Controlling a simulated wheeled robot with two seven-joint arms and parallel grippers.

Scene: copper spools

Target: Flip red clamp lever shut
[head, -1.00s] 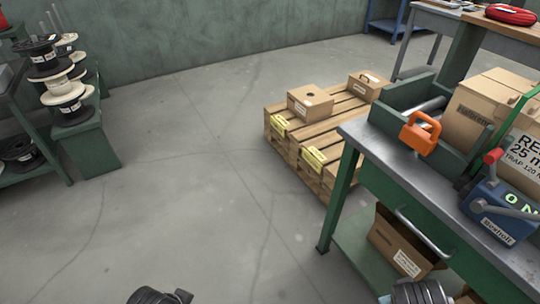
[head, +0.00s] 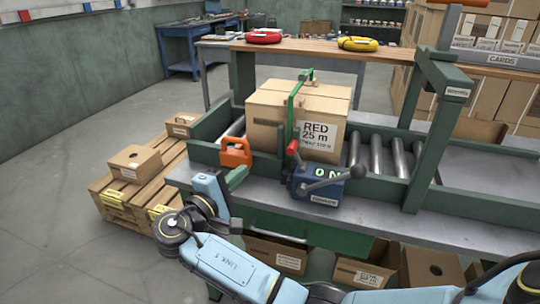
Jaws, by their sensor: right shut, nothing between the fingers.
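A red-tipped lever (head: 292,147) stands raised at the left side of the blue box (head: 318,188) marked ON, beside the green upright bar. The box also has a dark grey handle with a round knob to its right. An orange clamp-like piece (head: 236,152) sits on the green rail to the left. My right arm comes in from the lower right and reaches left along the front of the bench. My right gripper (head: 228,185) is shut and empty, low and left of the blue box, apart from the red lever. Its fingertips are hard to make out. My left gripper is out of view.
A carton marked RED 25 m (head: 280,115) sits on the roller conveyor behind the blue box. A green post (head: 432,130) rises to the right. A wooden pallet (head: 112,208) with cartons is at the left. Cartons (head: 275,252) lie below the bench. Floor is free at far left.

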